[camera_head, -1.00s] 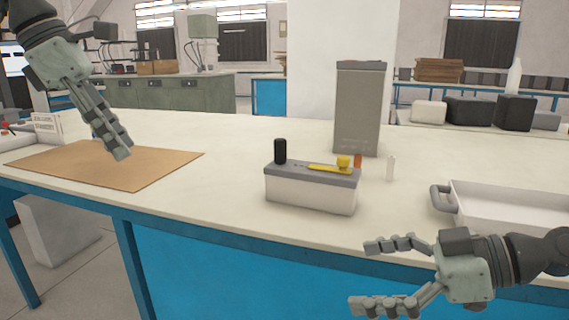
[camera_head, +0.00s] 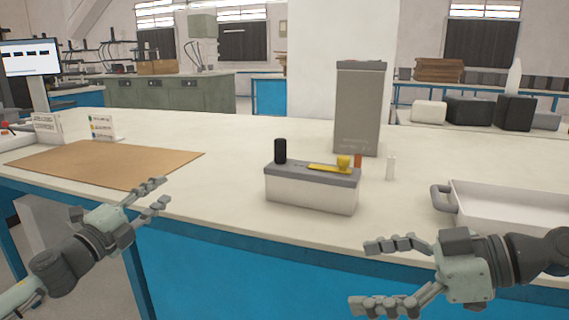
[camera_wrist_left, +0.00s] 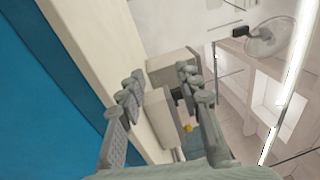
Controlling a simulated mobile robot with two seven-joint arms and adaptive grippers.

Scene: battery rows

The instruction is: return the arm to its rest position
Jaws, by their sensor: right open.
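My left gripper (camera_head: 157,197) is low at the left, in front of the table's front edge and near the brown mat. Its fingers are apart with nothing between them; the left wrist view (camera_wrist_left: 163,85) also shows a gap between them. My right gripper (camera_head: 385,275) is at the lower right, in front of the table edge, with its fingers spread and empty.
The white table (camera_head: 225,218) holds a brown mat (camera_head: 100,165), a grey-lidded box (camera_head: 310,195) bearing a black cylinder (camera_head: 280,151) and a yellow item (camera_head: 343,162), a tall grey container (camera_head: 360,110) and a white tray (camera_head: 500,213). Small signs stand at the back left.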

